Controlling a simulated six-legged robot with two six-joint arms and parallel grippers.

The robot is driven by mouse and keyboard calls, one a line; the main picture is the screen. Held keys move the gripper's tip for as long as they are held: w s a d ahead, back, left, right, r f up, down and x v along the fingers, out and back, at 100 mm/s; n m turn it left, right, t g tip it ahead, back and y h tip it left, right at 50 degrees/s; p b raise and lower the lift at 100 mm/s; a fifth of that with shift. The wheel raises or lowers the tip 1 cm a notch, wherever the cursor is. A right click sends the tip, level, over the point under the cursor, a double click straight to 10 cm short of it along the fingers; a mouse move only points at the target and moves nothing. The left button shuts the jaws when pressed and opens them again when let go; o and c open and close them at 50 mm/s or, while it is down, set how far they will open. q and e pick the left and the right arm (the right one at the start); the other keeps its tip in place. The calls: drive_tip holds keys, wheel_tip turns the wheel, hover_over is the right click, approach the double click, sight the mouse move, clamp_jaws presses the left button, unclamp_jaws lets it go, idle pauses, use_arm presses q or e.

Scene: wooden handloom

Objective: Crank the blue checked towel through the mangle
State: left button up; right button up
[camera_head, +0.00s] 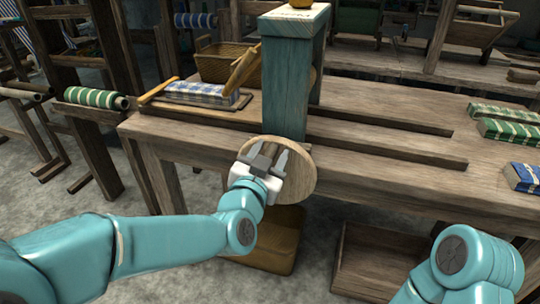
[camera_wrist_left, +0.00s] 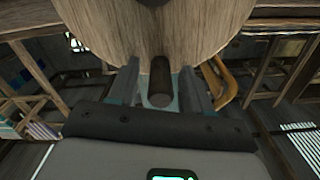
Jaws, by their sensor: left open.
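The mangle's teal post (camera_head: 285,85) stands on the wooden table. A round wooden crank disc (camera_head: 302,175) is on its near side and fills the top of the left wrist view (camera_wrist_left: 205,30). A dark crank peg (camera_wrist_left: 160,78) points out from the disc. My left gripper (camera_head: 268,158) is at the disc, open, with a finger on either side of the peg and gaps between. The blue checked towel (camera_head: 202,92) lies folded on a wooden board left of the post. The rollers are mostly hidden by the post. Only my right arm shows at the lower right; its gripper is out of frame.
A wicker basket (camera_head: 228,62) stands behind the towel. Green checked cloths (camera_head: 508,132) and a blue one (camera_head: 524,176) lie at the table's right. A yellowish bin (camera_head: 272,243) and a wooden crate (camera_head: 375,255) sit below. The tabletop right of the post is mostly clear.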

use_arm(q)
drive_tip(key=shift+w, duration=0.15)
clamp_jaws()
drive_tip(key=shift+d, duration=0.15)
